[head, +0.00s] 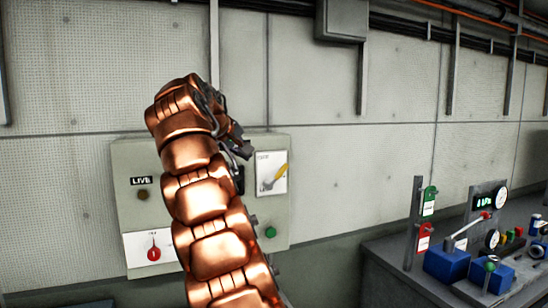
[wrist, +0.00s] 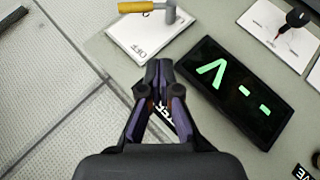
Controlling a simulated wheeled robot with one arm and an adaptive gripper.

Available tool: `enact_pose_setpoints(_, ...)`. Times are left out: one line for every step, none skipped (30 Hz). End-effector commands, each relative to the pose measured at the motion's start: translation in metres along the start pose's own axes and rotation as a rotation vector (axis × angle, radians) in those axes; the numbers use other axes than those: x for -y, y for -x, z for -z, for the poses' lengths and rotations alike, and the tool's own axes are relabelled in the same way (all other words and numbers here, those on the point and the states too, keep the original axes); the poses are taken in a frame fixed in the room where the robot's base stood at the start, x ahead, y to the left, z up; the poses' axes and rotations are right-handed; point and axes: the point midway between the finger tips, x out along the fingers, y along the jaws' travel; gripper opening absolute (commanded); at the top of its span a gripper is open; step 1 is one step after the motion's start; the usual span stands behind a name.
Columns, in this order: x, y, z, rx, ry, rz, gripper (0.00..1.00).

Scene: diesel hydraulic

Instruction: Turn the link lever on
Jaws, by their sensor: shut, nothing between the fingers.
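A lever with a yellow handle (head: 281,173) sits on a white plate (head: 265,184) at the upper right of the grey wall cabinet. In the wrist view, its yellow handle (wrist: 136,7) joins a grey hub, and its plate (wrist: 132,43) reads OFF. I cannot read a name that marks it as the link lever. My gripper (head: 243,151) is at the cabinet's upper middle, left of the lever. In the wrist view, my gripper (wrist: 159,68) is shut and empty, apart from the lever, with its tips near the plate's edge. It partly covers a black label.
A black display (wrist: 240,92) with green characters is beside the fingers. The cabinet (head: 125,215) also has a LIVE label (head: 141,181), a red rotary switch (head: 154,253) and a green button (head: 271,232). A bench (head: 385,260) with blue blocks and gauges stands at right.

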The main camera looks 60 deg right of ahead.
Motion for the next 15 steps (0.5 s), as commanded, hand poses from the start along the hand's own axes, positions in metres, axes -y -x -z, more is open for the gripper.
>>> enact_pose_setpoints(-0.013,0.002,0.004,-0.007,-0.005,-0.015,0.0)
enact_pose_setpoints(-0.018,0.002,0.004,-0.01,-0.007,-0.023,0.0)
enact_pose_setpoints(-0.023,0.002,0.004,-0.012,-0.008,-0.031,0.0)
enact_pose_setpoints(-0.026,0.002,0.005,-0.014,-0.009,-0.036,0.0)
enact_pose_setpoints(-0.029,0.003,0.005,-0.015,-0.011,-0.041,0.0)
enact_pose_setpoints(-0.032,0.003,0.005,-0.017,-0.012,-0.045,0.0)
enact_pose_setpoints(-0.033,0.003,0.005,-0.018,-0.013,-0.048,0.0)
enact_pose_setpoints(-0.034,0.002,0.005,-0.019,-0.013,-0.05,0.0)
enact_pose_setpoints(-0.035,0.0,0.006,-0.02,-0.013,-0.051,0.0)
enact_pose_setpoints(-0.035,-0.001,0.006,-0.02,-0.013,-0.051,0.0)
enact_pose_setpoints(-0.035,-0.004,0.006,-0.02,-0.013,-0.052,0.0)
enact_pose_setpoints(-0.035,-0.008,0.006,-0.019,-0.012,-0.051,0.0)
enact_pose_setpoints(-0.035,-0.011,0.006,-0.019,-0.012,-0.051,0.0)
enact_pose_setpoints(-0.035,-0.015,0.005,-0.019,-0.012,-0.051,0.0)
enact_pose_setpoints(-0.035,-0.022,0.005,-0.018,-0.012,-0.05,0.0)
